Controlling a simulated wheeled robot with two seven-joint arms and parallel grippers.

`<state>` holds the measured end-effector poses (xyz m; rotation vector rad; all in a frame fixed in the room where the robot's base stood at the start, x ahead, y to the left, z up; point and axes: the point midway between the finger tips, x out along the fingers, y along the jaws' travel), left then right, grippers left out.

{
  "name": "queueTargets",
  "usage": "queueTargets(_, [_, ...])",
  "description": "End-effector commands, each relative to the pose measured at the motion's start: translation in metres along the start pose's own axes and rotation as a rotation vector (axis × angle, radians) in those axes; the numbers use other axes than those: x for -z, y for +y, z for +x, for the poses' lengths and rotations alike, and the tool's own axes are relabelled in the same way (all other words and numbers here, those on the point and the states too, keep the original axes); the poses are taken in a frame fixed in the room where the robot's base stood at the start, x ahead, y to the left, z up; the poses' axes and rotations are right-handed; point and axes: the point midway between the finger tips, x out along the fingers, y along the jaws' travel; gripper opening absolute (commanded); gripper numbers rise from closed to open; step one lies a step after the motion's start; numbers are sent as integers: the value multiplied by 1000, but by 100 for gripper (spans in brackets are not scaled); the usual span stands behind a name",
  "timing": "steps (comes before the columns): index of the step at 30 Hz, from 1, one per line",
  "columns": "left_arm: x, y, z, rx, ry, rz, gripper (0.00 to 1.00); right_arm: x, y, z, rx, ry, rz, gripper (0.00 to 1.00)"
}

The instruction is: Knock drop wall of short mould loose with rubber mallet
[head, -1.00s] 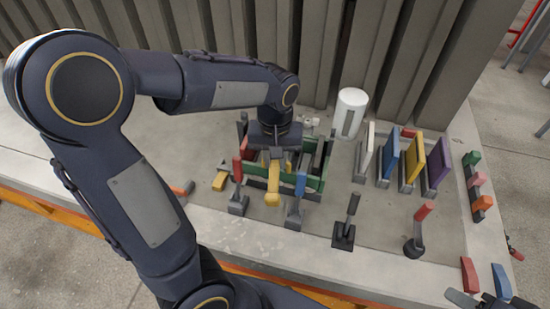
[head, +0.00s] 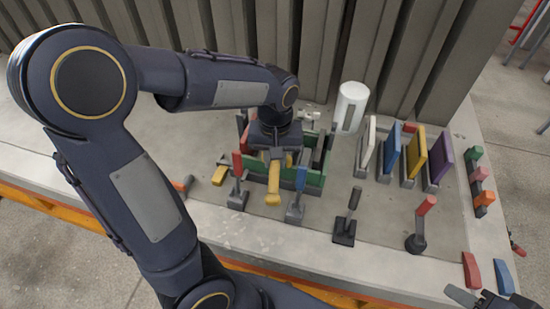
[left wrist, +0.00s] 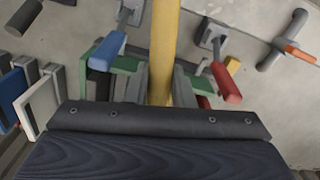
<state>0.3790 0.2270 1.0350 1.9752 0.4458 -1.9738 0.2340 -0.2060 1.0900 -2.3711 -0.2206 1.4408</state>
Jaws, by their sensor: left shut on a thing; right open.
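The green-walled mould (head: 315,178) sits on the slab, largely hidden under my left arm; part of its green wall shows in the left wrist view (left wrist: 127,64). A red-handled clamp (head: 237,164) and a blue-handled clamp (head: 301,178) stand along its near side. My left gripper (head: 273,155) is over the mould, shut on a yellow handle (head: 273,182), seemingly the mallet's. The handle points toward the near edge; the mallet head is hidden. I cannot tell whether it touches the drop wall. My right gripper (head: 484,299) shows only partly at the lower right, open.
A white cylinder (head: 350,106) and white, blue, yellow and purple panels (head: 413,158) stand right of the mould. A black-handled tool (head: 345,222) and a red-handled tool (head: 421,223) stand in front. An orange-and-grey piece (head: 182,186) lies left. A ribbed wall closes the back.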

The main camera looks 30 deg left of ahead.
Motion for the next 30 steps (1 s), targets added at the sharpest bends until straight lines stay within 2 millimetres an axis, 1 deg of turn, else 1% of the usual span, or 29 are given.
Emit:
queueTargets(1, [0,0,-13,-1,1,0,0,5,-4,-10,0,0,0,44])
queueTargets(2, [0,0,-14,-1,1,0,0,5,-5,-10,0,0,0,44])
queueTargets(11, [0,0,-13,0,1,0,0,4,-4,-9,0,0,0,44])
queueTargets(14, [0,0,-18,-1,1,0,0,6,-6,-13,0,-1,0,44])
queueTargets(17, [0,0,-31,-1,1,0,0,11,-10,-22,0,-1,0,44])
queueTargets(24, [1,0,-68,-2,2,0,0,25,-22,-49,0,0,0,44])
queueTargets(27, [0,0,-75,-1,2,0,0,27,-25,-54,0,0,0,44])
queueTargets(30, [0,0,-74,-1,1,0,0,27,-24,-53,0,0,0,44])
